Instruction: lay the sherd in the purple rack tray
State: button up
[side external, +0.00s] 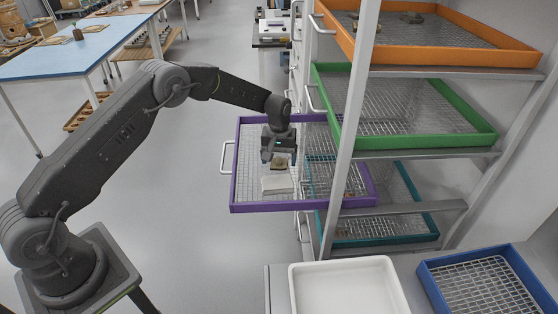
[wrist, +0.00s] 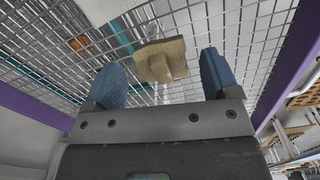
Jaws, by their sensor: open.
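The purple rack tray (side external: 236,165) is pulled out of the rack and has a wire mesh floor; its purple rim (wrist: 35,108) also shows in the wrist view. A tan-brown sherd (side external: 280,163) with a raised lump appears to lie on the mesh, behind a white pad. In the wrist view the sherd (wrist: 160,62) sits just beyond and between my fingertips. My gripper (side external: 273,158) points down over the tray, with its blue fingers (wrist: 161,75) spread apart and a gap on both sides of the sherd. Exact contact with the mesh is partly hidden.
The white pad (side external: 277,185) lies in the tray. A green tray (side external: 410,142) and an orange tray (side external: 440,58) are above; a teal tray (side external: 385,241) is below. A rack post (side external: 350,120) stands close right. A white tub (side external: 347,290) and blue tray (side external: 485,285) sit in front.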

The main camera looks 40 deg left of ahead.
aim_at(279, 160)
notch_tip(279, 160, up, 11)
jog(key=shift+r, duration=0.15)
jog(key=s+d+r+m+t, duration=0.3)
jog(key=s+r+m, duration=0.1)
jog(key=s+r, duration=1.4)
jog(key=s+d+f+m+t, duration=0.1)
jog(key=s+m+t, duration=0.1)
jog(key=s, duration=1.7)
jog(key=shift+f+m+t, duration=0.25)
jog(key=shift+m+t, duration=0.15)
jog(key=shift+m, duration=0.1)
